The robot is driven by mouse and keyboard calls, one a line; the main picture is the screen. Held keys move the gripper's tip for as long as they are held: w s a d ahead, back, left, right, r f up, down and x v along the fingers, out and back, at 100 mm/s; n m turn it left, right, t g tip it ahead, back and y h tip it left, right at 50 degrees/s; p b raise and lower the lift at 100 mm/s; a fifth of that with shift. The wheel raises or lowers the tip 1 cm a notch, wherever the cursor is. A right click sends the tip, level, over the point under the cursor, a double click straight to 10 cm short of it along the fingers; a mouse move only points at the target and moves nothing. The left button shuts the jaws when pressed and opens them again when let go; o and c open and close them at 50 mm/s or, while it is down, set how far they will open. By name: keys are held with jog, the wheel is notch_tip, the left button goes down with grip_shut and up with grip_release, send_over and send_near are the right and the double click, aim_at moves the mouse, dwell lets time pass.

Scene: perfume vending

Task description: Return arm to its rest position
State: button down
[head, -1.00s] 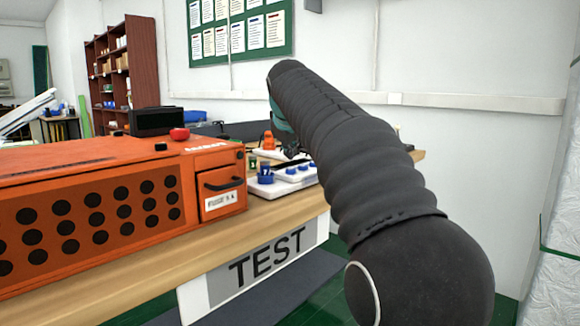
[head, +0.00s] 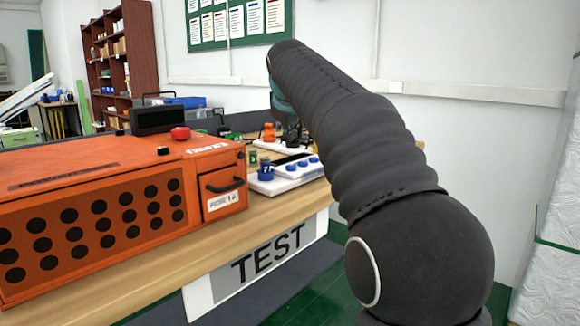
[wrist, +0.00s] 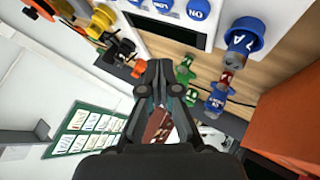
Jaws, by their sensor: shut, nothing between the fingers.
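My gripper (wrist: 161,80) is shut and empty in the wrist view, its two dark fingers together. It hangs in the air beside the edge of the table, with nothing touching its fingertips that I can see. In the head view my dark, ribbed arm is raised and reaches up and away over the table's right part. The gripper is mostly hidden behind the arm there.
An orange machine (head: 90,215) with round holes and a drawer (head: 222,187) stands on the wooden table (head: 155,247). A white panel with blue buttons (head: 283,178) and a red button (head: 180,133) are near. A TEST sign (head: 268,255) hangs in front.

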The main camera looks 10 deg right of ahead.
jog(key=shift+m+g+y, duration=0.3)
jog(key=shift+m+g, duration=0.2)
jog(key=shift+m, duration=0.4)
jog(key=s+f, duration=0.1)
jog(key=s, duration=0.2)
jog(key=s+f, duration=0.1)
jog(key=s, duration=0.3)
jog(key=s+f, duration=0.2)
jog(key=s, duration=0.1)
jog(key=shift+s+d, duration=0.3)
jog(key=shift+s, duration=0.1)
jog(key=s+f+m+g, duration=0.1)
jog(key=s+f+m, duration=0.1)
jog(key=s+f, duration=1)
jog(key=s+f+m+g+y, duration=0.1)
jog(key=s+f+m, duration=0.1)
jog(key=s+f, duration=1)
jog(key=s, duration=0.5)
jog(key=shift+a+f+m, duration=0.25)
jog(key=shift+f+m, duration=0.1)
jog(key=shift+m, duration=0.05)
